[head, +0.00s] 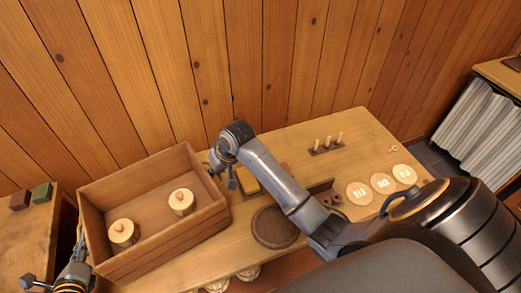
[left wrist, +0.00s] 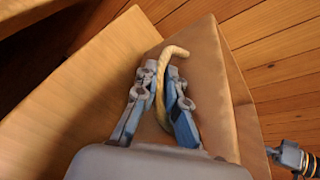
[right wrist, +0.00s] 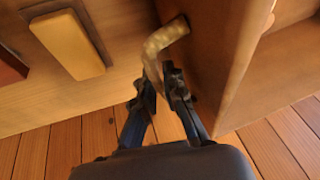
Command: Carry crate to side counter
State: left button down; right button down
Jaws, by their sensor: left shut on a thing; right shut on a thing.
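The wooden crate (head: 165,246) is at the left end of the workbench in the head view, roughly level. Two pale lidded round pieces (head: 123,233) (head: 181,202) stand inside it. My left gripper (head: 77,262) is at its left end; in the left wrist view its fingers (left wrist: 160,92) are shut on a rope handle (left wrist: 174,52). My right gripper (head: 222,172) is at its right end; in the right wrist view its fingers (right wrist: 160,82) are shut on the other rope handle (right wrist: 160,42). Whether the crate's underside touches the bench cannot be told.
The workbench (head: 215,262) holds a dark round disc (head: 275,227), a yellow block (head: 248,180), a peg rack (head: 327,146) and several pale discs (head: 383,184). A separate wooden surface (head: 28,245) at left carries a red-brown block (head: 20,200) and a green block (head: 42,192).

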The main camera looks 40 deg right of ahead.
pick_arm(q)
jog(key=shift+w+a+f+b, duration=0.1)
jog(key=shift+w+f+b, duration=0.05)
jog(key=shift+f+b, duration=0.45)
pick_arm(e)
jog(key=shift+w+d+f, duration=0.15)
jog(key=shift+f, duration=0.55)
pick_arm(q)
jog(key=shift+f+b, duration=0.6)
jog(key=shift+f, duration=0.15)
pick_arm(e)
jog(key=shift+f, duration=0.65)
pick_arm(q)
jog(key=c, duration=1.4)
grip_release()
pick_arm(e)
jog(key=c, duration=1.4)
grip_release()
jog(key=shift+c, duration=0.2)
